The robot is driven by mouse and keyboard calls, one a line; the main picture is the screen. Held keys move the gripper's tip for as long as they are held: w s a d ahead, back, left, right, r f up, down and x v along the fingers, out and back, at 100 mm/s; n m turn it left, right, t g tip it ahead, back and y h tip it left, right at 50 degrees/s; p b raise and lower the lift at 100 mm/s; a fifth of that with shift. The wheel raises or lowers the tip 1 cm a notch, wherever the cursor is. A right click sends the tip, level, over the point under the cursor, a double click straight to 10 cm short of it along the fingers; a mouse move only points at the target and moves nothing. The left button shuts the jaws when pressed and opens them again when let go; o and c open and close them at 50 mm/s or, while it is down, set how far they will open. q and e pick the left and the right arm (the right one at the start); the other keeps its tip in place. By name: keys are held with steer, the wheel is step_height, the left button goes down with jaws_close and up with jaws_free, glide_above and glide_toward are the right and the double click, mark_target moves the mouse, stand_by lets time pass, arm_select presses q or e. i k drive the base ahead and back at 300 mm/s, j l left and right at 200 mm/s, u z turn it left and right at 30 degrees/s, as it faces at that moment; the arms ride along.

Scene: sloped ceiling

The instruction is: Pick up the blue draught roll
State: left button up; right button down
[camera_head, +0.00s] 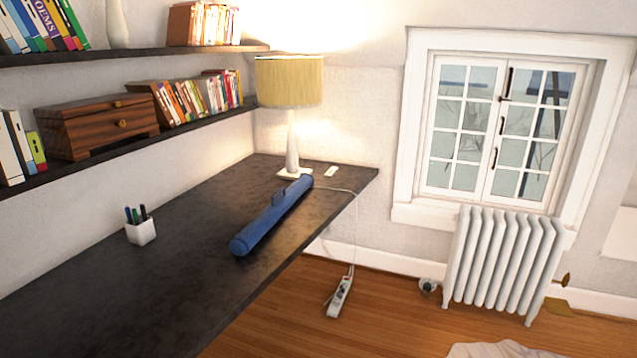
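The blue draught roll (271,217) lies on the dark desk (190,290), along its right part and close to the desk's right edge. It is a long blue cylinder running from the near end at lower left to the far end beside the lamp base. A raised blue piece, like a handle, shows on its upper side near the far end. Neither of my grippers shows in the head view.
A lit lamp (291,85) stands at the desk's far end, its cord hanging to a power strip (340,297) on the floor. A pen holder (141,231) stands at left. Shelves (150,139) overhang the desk's back. A radiator (505,262) stands under the window.

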mark_target(240, 246)
steer(key=i+z, duration=0.1)
steer(key=i, duration=0.4)
steer(key=i+j+z, duration=0.1)
steer(key=i, duration=0.4)
steer(key=i+j, duration=0.1)
steer(key=i, duration=0.45)
steer(key=i+j+z, duration=0.15)
steer(key=i, duration=0.35)
